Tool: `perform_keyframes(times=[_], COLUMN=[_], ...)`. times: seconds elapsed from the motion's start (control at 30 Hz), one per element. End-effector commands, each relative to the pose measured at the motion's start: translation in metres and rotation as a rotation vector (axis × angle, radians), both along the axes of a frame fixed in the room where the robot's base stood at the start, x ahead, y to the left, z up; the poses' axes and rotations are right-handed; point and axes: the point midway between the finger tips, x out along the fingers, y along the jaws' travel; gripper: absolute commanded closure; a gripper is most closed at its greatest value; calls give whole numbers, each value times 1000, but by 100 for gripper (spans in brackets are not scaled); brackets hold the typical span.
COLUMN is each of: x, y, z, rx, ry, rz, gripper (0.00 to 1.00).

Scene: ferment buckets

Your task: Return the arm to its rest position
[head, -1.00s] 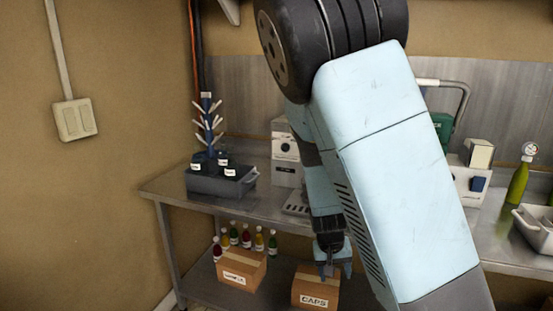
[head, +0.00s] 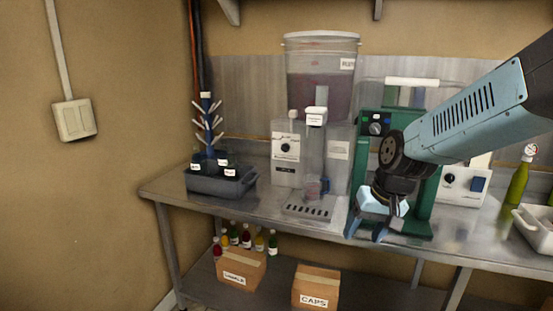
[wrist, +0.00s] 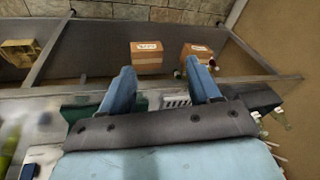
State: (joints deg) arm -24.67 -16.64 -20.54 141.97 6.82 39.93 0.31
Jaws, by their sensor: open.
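My gripper (head: 367,232) hangs in front of the green machine at the right of the head view, at about the height of the bench front. Its two blue fingers are apart with nothing between them. In the wrist view my gripper (wrist: 158,82) shows the same open fingers, with the bench edge and lower shelf beyond. My arm reaches in from the right edge of the head view and bends down at the wrist.
A steel bench (head: 270,208) carries a dispenser (head: 315,150), a green machine (head: 425,200), a grey tub (head: 215,184) and a green bottle (head: 517,185). Two cardboard boxes (head: 240,270) (head: 316,287) and several small bottles stand on the lower shelf. Bare wall lies left.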

Motion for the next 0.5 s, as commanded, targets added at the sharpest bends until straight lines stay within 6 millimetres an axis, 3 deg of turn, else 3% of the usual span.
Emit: perform_keyframes(times=[0.2,0.5], x=[-31,-80], y=[-18,-34], z=[46,94], rx=[-22,-123], ry=[-98,-218], rz=[-1,-18], gripper=[38,38])
